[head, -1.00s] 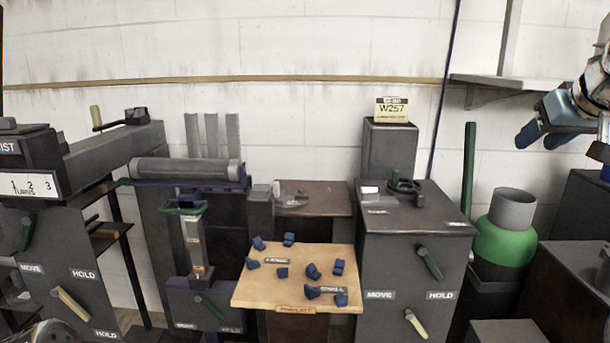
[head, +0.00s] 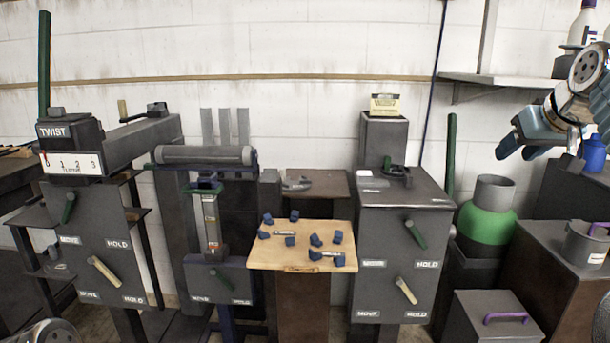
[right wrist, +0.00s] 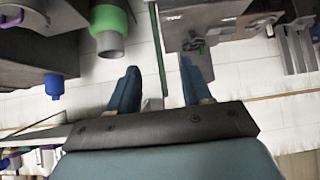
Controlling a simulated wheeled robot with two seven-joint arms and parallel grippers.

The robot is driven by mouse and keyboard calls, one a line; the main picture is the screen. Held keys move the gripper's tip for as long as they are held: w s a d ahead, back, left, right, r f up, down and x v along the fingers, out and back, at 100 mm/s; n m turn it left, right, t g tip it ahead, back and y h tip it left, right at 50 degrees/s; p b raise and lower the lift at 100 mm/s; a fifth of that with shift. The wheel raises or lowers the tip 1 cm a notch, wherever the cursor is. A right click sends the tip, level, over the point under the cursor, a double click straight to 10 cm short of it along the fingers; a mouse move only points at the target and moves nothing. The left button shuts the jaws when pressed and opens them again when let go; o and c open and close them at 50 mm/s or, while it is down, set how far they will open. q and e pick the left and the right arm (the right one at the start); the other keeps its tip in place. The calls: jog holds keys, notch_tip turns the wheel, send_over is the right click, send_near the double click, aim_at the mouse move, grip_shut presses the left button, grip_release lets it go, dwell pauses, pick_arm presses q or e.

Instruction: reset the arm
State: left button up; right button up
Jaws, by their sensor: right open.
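My right gripper (head: 524,142) is raised at the upper right of the head view, in front of the wall and below the shelf. Its two blue fingers are apart with nothing between them; they also show in the right wrist view (right wrist: 158,85). It touches nothing that I can see. At the lower left corner of the head view, a rounded grey part (head: 30,332) of my own body shows. My left gripper's fingers are not in the frames.
A wooden board (head: 265,258) with several blue blocks stands at the middle. A dark cabinet (head: 390,285) with levers is right of it, a TWIST machine (head: 70,132) at left. A green-banded cylinder (head: 487,222), a grey pot (head: 588,245) and a wall shelf (head: 500,77) are near my right arm.

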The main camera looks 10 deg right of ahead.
jog(key=w+a+f+g+y, duration=0.1)
jog(key=w+a+f, duration=0.4)
jog(key=f, duration=0.7)
jog(key=w+a+f+n+g+y, duration=0.1)
jog(key=w+a+f, duration=0.35)
jog(key=f, duration=0.75)
jog(key=w+a+f+g+y, duration=0.1)
jog(key=w+a+f, duration=0.45)
jog(key=f, duration=0.65)
jog(key=s+a+f+g+y, duration=0.1)
jog(key=s+a+f, duration=0.4)
jog(key=f, duration=0.4)
jog(key=s+a+f+g+y, duration=0.1)
jog(key=s+a+f, duration=0.4)
jog(key=f, duration=0.4)
jog(key=s+a+f+g, duration=0.1)
jog(key=s+a+f, duration=0.4)
jog(key=f, duration=0.4)
jog(key=s+a+f+g, duration=0.1)
jog(key=s+a+f, duration=0.2)
jog(key=s, duration=0.6)
jog(key=s+a+f+g+y, duration=0.1)
jog(key=s+a+f, duration=0.3)
jog(key=s, duration=0.5)
jog(key=shift+s+a, duration=0.3)
jog(key=shift+a, duration=0.65)
